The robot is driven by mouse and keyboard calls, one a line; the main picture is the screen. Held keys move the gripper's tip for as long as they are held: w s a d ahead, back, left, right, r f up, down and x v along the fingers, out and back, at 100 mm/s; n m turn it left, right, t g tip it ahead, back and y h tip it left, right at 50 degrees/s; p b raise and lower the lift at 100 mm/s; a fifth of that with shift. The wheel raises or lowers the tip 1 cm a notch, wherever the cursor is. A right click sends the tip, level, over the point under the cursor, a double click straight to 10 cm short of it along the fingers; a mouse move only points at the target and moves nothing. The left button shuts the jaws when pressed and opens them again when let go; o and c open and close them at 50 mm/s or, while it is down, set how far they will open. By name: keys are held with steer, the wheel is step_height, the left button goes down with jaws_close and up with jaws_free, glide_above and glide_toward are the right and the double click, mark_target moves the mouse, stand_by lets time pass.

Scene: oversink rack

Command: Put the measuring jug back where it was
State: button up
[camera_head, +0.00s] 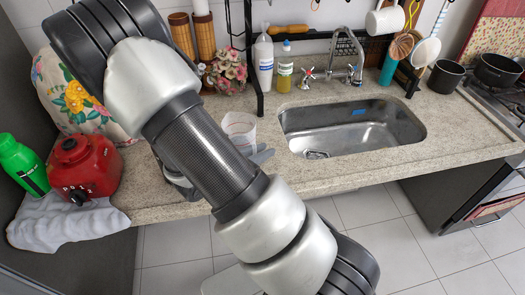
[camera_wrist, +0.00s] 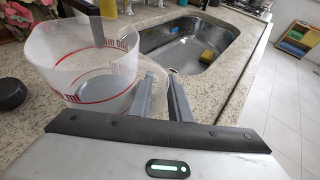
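The measuring jug (camera_head: 239,126) is clear plastic with red markings. It is on the counter left of the sink, partly hidden by my arm in the head view. In the wrist view the jug (camera_wrist: 88,62) fills the left side, close to my fingers. My gripper (camera_wrist: 162,80) is at the jug's right side, with its two grey fingers a little apart. A clear curved part of the jug, seemingly its handle, shows at the fingers. I cannot tell whether they press on it. In the head view a grey finger shows beside the jug, and most of my gripper is hidden.
The steel sink (camera_head: 350,126) is right of the jug, with a yellow sponge (camera_wrist: 208,56) inside. A black rack post (camera_head: 254,60), a flower pot (camera_head: 228,72) and bottles (camera_head: 284,72) stand behind. Bare counter lies along the front edge.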

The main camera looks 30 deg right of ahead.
steer(key=shift+o, duration=0.7)
steer(key=shift+r, duration=0.1)
steer(key=shift+r+p, duration=0.25)
steer(key=shift+p, duration=0.05)
steer(key=v, duration=1.1)
steer(key=s+d+r+m+g+y, duration=0.2)
steer(key=s+r+m+g+y, duration=0.35)
steer(key=s+r+m, duration=0.5)
steer(key=s+a+r+m+t+y, duration=0.1)
steer(key=a+r+m+t+y, duration=0.4)
steer(key=r+m, duration=0.5)
steer(key=shift+s+a+m+t+y, duration=0.2)
steer(key=shift+m+t+y, duration=0.45)
steer(key=shift+m+y, duration=0.3)
